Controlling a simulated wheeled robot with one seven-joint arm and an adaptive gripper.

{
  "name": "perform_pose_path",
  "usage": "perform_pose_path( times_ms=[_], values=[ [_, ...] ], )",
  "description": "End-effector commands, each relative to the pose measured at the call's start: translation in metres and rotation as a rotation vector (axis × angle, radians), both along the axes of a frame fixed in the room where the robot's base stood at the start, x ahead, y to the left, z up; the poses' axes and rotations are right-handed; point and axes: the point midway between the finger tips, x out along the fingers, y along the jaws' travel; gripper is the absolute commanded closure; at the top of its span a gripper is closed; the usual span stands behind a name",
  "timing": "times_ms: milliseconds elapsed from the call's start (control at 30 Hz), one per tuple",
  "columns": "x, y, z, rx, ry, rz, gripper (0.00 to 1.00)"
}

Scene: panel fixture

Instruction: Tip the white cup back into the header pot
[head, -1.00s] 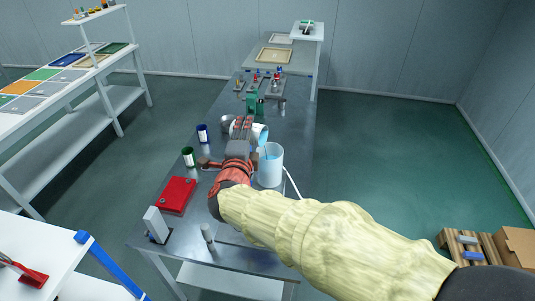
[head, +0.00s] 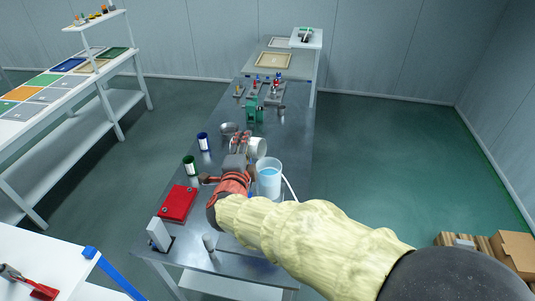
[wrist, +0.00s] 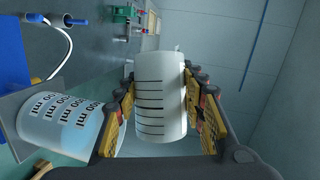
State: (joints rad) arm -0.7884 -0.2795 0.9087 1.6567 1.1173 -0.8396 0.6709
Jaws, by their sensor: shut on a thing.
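The white cup (head: 257,146) is held off the bench, lying roughly on its side just behind the header pot's rim. In the wrist view the cup (wrist: 160,95) shows black graduation lines and sits between both fingers. My gripper (head: 241,145) is shut on it; yellow-and-black finger pads press its sides in the wrist view. The header pot (head: 269,182), a pale see-through vessel with light blue liquid, stands upright on the bench. In the wrist view the pot (wrist: 62,122) shows ml markings at lower left. The inside of the cup is hidden.
On the metal bench (head: 285,125) are a metal bowl (head: 229,129), a blue-labelled jar (head: 204,142), a green-labelled jar (head: 191,166) and a red box (head: 178,203). A green fixture (head: 254,110) stands farther back. A white tube (head: 290,188) runs beside the pot.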

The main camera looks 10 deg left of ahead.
Motion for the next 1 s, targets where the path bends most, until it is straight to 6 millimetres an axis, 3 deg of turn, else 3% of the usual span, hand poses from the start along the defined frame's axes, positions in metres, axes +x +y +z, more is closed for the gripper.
perform_pose_path(
  times_ms=[167,533,1000],
  values=[
    [0.003,0.009,-0.001,-0.089,0.03,0.0,0.94],
    [0.004,0.011,-0.007,-0.125,0.044,0.0,0.94],
    [0.004,0.013,-0.018,-0.316,0.11,-0.001,0.94]
  ],
)
